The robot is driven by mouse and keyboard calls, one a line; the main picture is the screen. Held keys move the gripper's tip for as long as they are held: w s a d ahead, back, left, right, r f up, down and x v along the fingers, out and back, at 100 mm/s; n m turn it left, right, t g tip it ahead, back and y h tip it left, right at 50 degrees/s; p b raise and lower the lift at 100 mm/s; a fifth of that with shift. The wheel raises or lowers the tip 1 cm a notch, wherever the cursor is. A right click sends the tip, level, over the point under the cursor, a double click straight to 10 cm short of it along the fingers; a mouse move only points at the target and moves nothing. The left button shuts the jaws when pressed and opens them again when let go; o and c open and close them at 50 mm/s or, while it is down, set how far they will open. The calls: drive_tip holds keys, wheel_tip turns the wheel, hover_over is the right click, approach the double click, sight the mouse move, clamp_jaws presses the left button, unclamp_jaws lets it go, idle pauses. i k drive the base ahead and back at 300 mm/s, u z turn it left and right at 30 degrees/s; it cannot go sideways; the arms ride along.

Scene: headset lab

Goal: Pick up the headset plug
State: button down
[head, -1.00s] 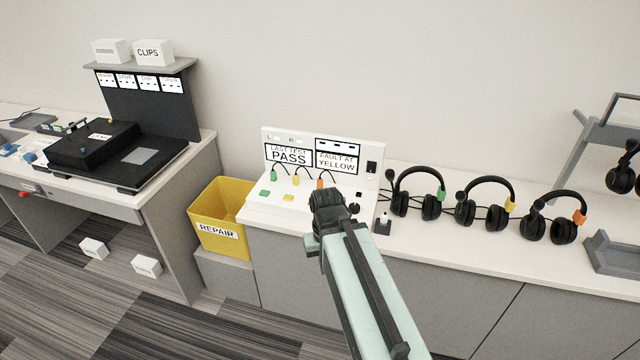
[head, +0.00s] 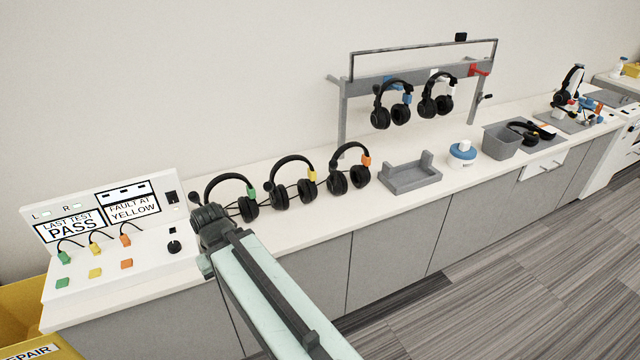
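My gripper (head: 212,230) is seen from behind at the counter's front edge, between the test panel and the headsets. Its fingers are hidden, so I cannot tell whether it is open or shut. Three black headsets stand in a row behind it, tagged green (head: 232,198), yellow (head: 293,183) and orange (head: 349,171). Thin black cables show between them. I cannot make out a loose headset plug; my arm covers part of the counter. The white test panel (head: 180,248) on the left has green (head: 65,257), yellow (head: 94,249) and orange (head: 125,240) plugs on short black leads.
A grey cradle (head: 410,177), a blue-and-white round device (head: 462,154) and a grey bin (head: 505,142) stand further right. A rack (head: 343,110) holds two more headsets. A yellow repair bin (head: 40,345) is at lower left. Striped floor is open at lower right.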

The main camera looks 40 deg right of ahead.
sight(93, 247)
drive_tip(key=u, duration=0.55)
